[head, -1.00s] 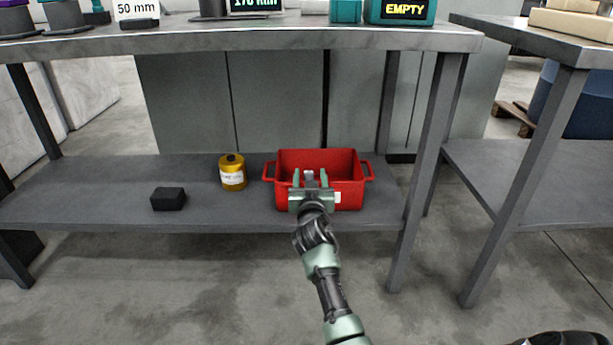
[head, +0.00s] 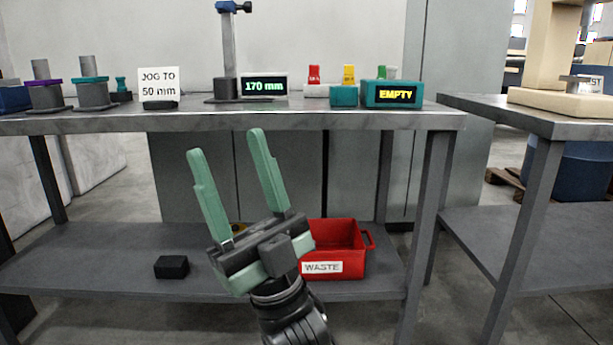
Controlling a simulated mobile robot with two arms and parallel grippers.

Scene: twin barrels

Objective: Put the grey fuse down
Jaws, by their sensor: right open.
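My right gripper (head: 226,146) is raised in front of the bench's front edge. Its two green fingers point up and stand wide apart, with nothing between them. I cannot make out the grey fuse with certainty. A small pale grey piece (head: 391,72) shows behind the teal box marked EMPTY (head: 393,94), partly hidden. The red WASTE bin (head: 355,266) is on the lower shelf, partly behind my gripper, and the part of its inside that shows looks empty. My left gripper is not in view.
Red (head: 314,74), yellow (head: 349,75) and green (head: 381,72) pieces stand at the bench's back right. A 170 mm display (head: 264,85), a post stand (head: 229,60) and a JOG TO 50 mm sign (head: 160,85) are on the bench. A black block (head: 172,267) lies on the shelf.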

